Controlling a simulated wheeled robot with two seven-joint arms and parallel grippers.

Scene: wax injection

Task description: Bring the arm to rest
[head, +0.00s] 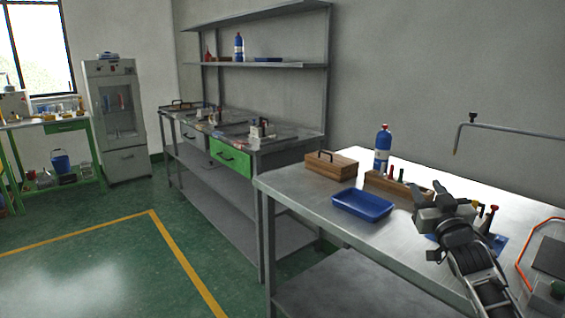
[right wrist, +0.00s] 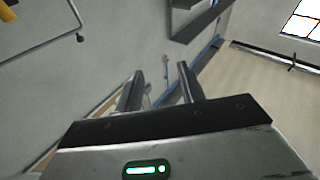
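My right arm reaches in from the lower right of the head view, above the near metal workbench (head: 318,207). Its gripper (head: 428,192) is beside a wooden rack, and part of the bench behind it is hidden. In the right wrist view the two fingers of my right gripper (right wrist: 159,82) stand apart, and I see nothing held between them. My left gripper is not in view.
On the bench are a blue tray (head: 362,205), a wooden box (head: 331,165), a blue bottle (head: 382,150) and the wooden rack (head: 384,188). A bent metal pipe (head: 510,129) extends above the right side. The green floor (head: 80,270) at left is clear.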

